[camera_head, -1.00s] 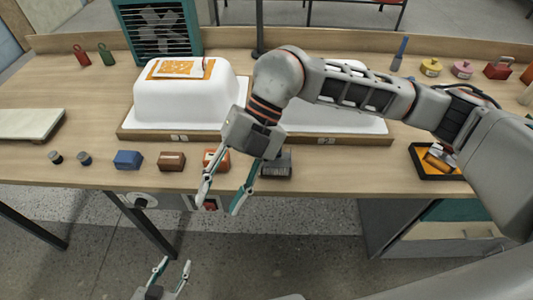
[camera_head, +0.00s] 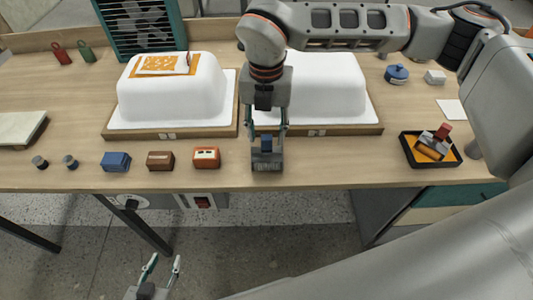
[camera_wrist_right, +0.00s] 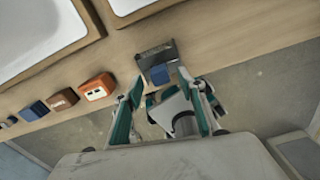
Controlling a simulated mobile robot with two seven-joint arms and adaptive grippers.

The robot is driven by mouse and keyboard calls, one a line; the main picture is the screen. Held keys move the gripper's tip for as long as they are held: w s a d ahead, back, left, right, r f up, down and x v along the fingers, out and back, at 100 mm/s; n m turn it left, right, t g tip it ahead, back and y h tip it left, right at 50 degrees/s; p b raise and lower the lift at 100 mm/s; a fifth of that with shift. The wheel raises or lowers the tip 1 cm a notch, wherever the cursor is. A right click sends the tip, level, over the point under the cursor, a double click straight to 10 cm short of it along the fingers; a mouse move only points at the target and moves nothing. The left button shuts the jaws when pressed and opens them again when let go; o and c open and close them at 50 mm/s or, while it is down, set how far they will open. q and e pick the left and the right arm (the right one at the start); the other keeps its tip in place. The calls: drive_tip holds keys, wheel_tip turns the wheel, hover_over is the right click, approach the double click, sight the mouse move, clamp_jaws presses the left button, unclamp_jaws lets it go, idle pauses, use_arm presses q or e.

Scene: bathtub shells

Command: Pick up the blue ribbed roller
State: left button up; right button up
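A small blue piece (camera_head: 267,144), perhaps the roller, stands at a dark grey block (camera_head: 267,165) near the table's front edge; I cannot make out ribs. My right gripper (camera_head: 267,150) points down over it, fingers apart on either side. In the right wrist view the blue piece (camera_wrist_right: 160,75) shows beside the dark block (camera_wrist_right: 156,52), ahead of my open right gripper (camera_wrist_right: 166,92), with gaps to the fingers. My left gripper (camera_head: 161,262) is open and empty, low in front of the table.
Orange (camera_head: 206,157), brown (camera_head: 160,160) and blue (camera_head: 115,161) blocks stand in a row to the left. Two white tub shells (camera_head: 172,92) (camera_head: 325,85) on wooden boards stand behind. A black tray (camera_head: 407,150) with a red-handled tool lies at the right.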

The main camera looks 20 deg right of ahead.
drive_tip(key=shift+f, duration=1.45)
clamp_jaws()
drive_tip(key=shift+r, duration=0.15)
wheel_tip(320, 180, up, 20)
drive_tip(key=c, duration=0.8)
unclamp_jaws()
drive_tip(key=shift+c, duration=1.4)
